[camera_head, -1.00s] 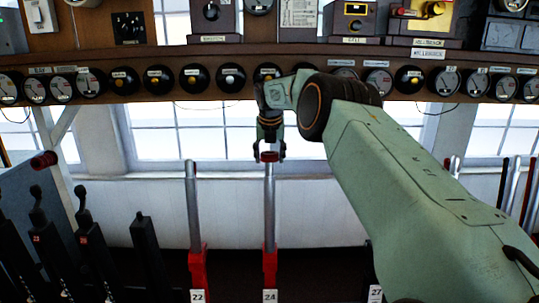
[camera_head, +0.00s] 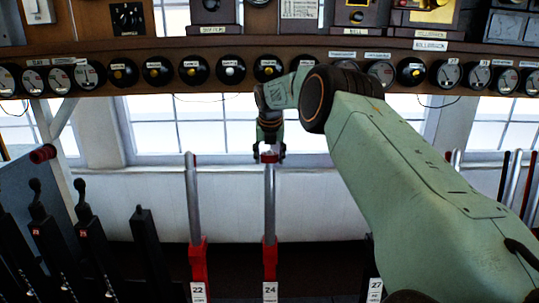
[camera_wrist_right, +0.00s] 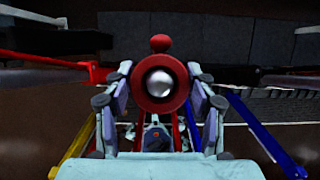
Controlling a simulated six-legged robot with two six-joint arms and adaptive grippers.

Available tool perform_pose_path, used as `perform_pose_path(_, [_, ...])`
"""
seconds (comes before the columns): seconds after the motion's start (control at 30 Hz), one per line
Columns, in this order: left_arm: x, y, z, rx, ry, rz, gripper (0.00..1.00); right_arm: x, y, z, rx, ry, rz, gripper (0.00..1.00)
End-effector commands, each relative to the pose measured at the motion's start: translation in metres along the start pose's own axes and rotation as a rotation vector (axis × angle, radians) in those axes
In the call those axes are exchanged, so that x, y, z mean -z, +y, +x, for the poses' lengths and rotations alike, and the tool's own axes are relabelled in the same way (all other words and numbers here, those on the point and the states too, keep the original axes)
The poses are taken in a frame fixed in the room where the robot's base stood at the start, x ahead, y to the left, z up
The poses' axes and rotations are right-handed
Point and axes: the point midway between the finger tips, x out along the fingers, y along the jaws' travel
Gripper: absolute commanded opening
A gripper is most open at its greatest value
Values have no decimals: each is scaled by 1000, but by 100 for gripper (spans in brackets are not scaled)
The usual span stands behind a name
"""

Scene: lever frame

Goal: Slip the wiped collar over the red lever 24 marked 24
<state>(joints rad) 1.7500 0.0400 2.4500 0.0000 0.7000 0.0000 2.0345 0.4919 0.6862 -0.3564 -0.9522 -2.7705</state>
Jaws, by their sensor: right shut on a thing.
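The red collar (camera_head: 269,157) is held in my right gripper (camera_head: 269,153) at the top end of lever 24 (camera_head: 269,200). This lever has a silver shaft and a red base with a white label reading 24. In the right wrist view the collar (camera_wrist_right: 160,105) is a thick red ring between the two fingers of my right gripper (camera_wrist_right: 160,90). The round silver tip of lever 24 (camera_wrist_right: 160,83) shows inside the ring's hole. How far the collar reaches down the shaft is not clear. My left gripper is not in view.
Lever 22 (camera_head: 194,200), also red and silver, stands just left of lever 24. Several black levers (camera_head: 90,240) stand further left. A shelf with round dials (camera_head: 230,70) runs above. My right arm covers much of the right side.

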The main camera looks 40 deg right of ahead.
Motion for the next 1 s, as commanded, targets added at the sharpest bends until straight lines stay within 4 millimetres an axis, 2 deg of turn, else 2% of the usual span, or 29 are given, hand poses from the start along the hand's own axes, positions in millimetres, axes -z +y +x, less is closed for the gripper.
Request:
perform_pose_path(0.57, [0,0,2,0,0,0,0,3,0,6,-1,-2,0,28])
perform_pose_path(0.6, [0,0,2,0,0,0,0,3,0,6,-1,-2,0,59])
perform_pose_path(0.87, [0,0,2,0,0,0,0,3,0,6,-1,-2,0,81])
perform_pose_path(1.0, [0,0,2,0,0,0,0,3,0,6,-1,-2,0,83])
